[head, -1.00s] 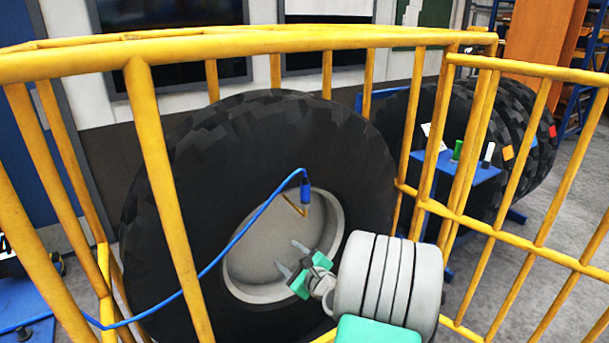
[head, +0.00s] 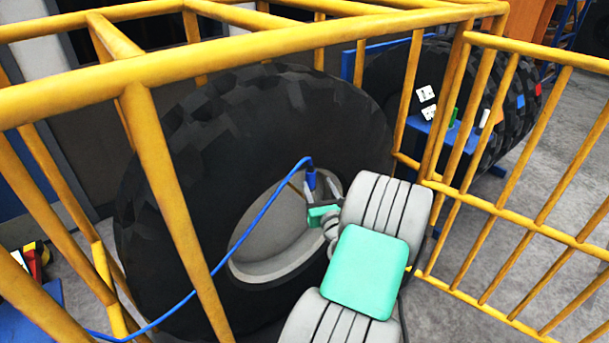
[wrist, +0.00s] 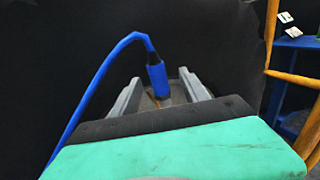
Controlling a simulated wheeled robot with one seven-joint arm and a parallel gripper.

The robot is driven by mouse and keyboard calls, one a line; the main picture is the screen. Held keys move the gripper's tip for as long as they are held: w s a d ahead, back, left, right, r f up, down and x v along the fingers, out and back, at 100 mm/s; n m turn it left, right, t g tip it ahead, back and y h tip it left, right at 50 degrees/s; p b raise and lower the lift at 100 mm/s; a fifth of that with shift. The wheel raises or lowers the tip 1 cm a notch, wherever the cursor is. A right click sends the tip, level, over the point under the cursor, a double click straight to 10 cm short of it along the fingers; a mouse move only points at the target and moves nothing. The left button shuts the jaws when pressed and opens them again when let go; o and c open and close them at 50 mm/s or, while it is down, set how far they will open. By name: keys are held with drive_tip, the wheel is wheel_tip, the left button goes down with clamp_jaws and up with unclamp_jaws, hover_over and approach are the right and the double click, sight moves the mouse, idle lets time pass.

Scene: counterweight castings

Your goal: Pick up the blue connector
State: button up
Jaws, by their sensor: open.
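The blue connector (head: 310,178) is at the end of a blue cable (head: 262,215), upright beside the grey hub of a big black tyre inside the yellow cage. In the wrist view the connector (wrist: 157,78) stands between the two grey fingers, toward their tips. My gripper (head: 322,184) is open, with its fingers on either side of the connector in the wrist view (wrist: 159,82). I cannot tell whether a finger touches it.
Yellow cage bars (head: 165,200) surround the big tyre (head: 190,230), with my arm reaching in among them. The cable hangs down to the lower left. A blue stand (head: 445,138) with small coloured items and more tyres (head: 510,110) are behind at the right.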

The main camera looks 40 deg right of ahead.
sight(311, 177)
drive_tip(key=x, duration=0.2)
drive_tip(key=p+x, duration=0.2)
drive_tip(key=x, duration=0.1)
drive_tip(key=shift+w+a+r, duration=0.15)
drive_tip(key=shift+w+r, duration=0.05)
drive_tip(key=shift+w, duration=0.3)
drive_tip(key=shift+w+d+f, duration=0.15)
drive_tip(key=shift+w+d, duration=0.15)
drive_tip(key=shift+c, duration=0.3)
clamp_jaws()
